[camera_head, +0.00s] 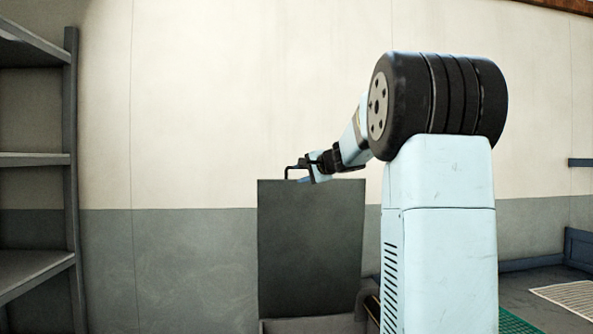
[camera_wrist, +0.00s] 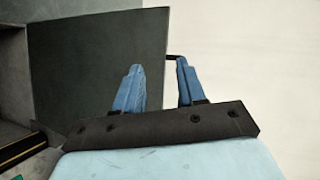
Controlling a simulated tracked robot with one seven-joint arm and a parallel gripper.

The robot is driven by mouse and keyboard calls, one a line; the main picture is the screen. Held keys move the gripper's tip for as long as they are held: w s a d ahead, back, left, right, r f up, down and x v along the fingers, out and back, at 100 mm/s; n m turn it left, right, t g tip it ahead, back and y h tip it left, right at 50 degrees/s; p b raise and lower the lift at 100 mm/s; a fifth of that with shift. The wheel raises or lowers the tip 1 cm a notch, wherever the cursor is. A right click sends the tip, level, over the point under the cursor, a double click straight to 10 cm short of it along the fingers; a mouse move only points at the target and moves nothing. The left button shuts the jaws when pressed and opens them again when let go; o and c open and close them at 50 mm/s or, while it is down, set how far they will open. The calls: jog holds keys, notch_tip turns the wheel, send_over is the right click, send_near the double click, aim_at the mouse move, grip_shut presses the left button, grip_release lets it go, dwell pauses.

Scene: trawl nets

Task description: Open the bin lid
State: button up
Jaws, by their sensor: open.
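The bin lid (camera_head: 311,250) is a flat dark grey panel. It stands raised and close to upright against the wall, above the bin (camera_head: 310,325), of which only the top edge shows at the bottom. A thin black handle (camera_head: 287,172) sticks out at the lid's top edge. My gripper (camera_head: 307,178) is at that top edge, beside the handle. In the wrist view the lid (camera_wrist: 75,70) fills the left, and my blue fingers (camera_wrist: 160,66) are apart. A piece of the black handle (camera_wrist: 172,57) shows between their tips; I cannot tell whether they touch it.
A grey metal shelf (camera_head: 70,170) stands at the left. The pale and grey wall (camera_head: 220,110) is close behind the lid. On the right floor are a green mat (camera_head: 515,322) and a pale grating (camera_head: 572,297). My arm hides part of the area right of the bin.

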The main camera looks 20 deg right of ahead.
jog(key=w+d+r+m+t+h, duration=0.1)
jog(key=w+d+r+m+t, duration=0.15)
jog(key=d, duration=0.75)
jog(key=shift+m+g, duration=0.25)
jog(key=shift+m, duration=0.1)
jog(key=w, duration=0.4)
jog(key=w+a+f, duration=0.1)
jog(key=w, duration=0.4)
jog(key=w+f, duration=0.1)
jog(key=w, duration=0.4)
jog(key=shift+a, duration=0.4)
jog(key=shift+s, duration=0.1)
grip_shut()
